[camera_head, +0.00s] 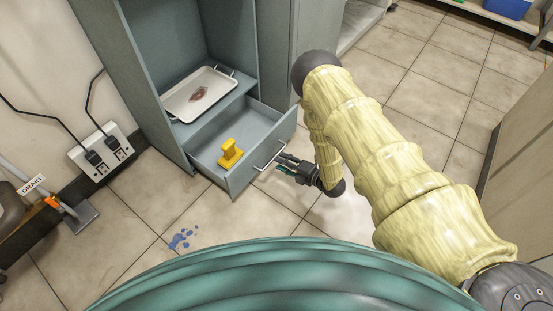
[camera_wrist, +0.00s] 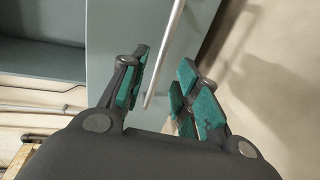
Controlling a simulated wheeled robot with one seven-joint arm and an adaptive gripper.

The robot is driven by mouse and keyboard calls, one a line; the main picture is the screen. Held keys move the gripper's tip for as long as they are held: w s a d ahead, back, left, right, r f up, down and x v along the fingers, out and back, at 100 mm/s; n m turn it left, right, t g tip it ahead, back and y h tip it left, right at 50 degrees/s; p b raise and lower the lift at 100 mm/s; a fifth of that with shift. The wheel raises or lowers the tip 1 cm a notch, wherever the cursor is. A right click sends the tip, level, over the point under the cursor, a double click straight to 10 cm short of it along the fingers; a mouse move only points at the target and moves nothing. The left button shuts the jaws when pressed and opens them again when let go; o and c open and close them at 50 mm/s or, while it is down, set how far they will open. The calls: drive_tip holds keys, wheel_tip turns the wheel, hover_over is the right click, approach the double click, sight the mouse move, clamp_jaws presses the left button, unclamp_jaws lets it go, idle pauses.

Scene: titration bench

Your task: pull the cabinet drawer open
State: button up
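The grey-blue cabinet drawer (camera_head: 213,169) is pulled well out of the cabinet (camera_head: 143,80) in the head view. Its front panel (camera_head: 262,150) carries a silver bar handle (camera_head: 268,155). My gripper (camera_head: 282,164) is just outside the drawer front, close to the handle. In the wrist view my gripper (camera_wrist: 163,88) has its teal-padded fingers spread. The handle bar (camera_wrist: 168,45) reaches into the space between them, with a visible gap on each side. A yellow object (camera_head: 230,154) sits inside the drawer.
A white tray (camera_head: 183,108) with a reddish-brown item (camera_head: 199,94) is on the shelf above the drawer. A wall outlet (camera_head: 101,152) with two plugs is at left. A blue spill (camera_head: 182,239) marks the tiled floor. Open floor (camera_head: 435,100) lies to the right.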

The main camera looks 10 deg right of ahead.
drive_tip(key=v, duration=0.7)
idle(0.5)
drive_tip(key=s+d+f+m+g+h, duration=0.1)
drive_tip(key=s+d+m+g+h, duration=0.1)
drive_tip(key=s+m+h, duration=0.4)
drive_tip(key=s+d+f+m+g+h, duration=0.1)
drive_tip(key=s+d+m+g+h, duration=0.15)
drive_tip(key=s+m, duration=0.55)
drive_tip(key=s+a+r+m+g+h+p, duration=0.1)
drive_tip(key=s+r+m+g, duration=0.3)
drive_tip(key=s+m, duration=0.5)
drive_tip(key=s+r+m+g+h+p, duration=0.1)
drive_tip(key=s+r+m+g, duration=0.25)
drive_tip(key=s, duration=0.85)
wheel_tip(320, 180, up, 37)
drive_tip(key=p, duration=3.7)
drive_tip(key=shift+t, duration=0.3)
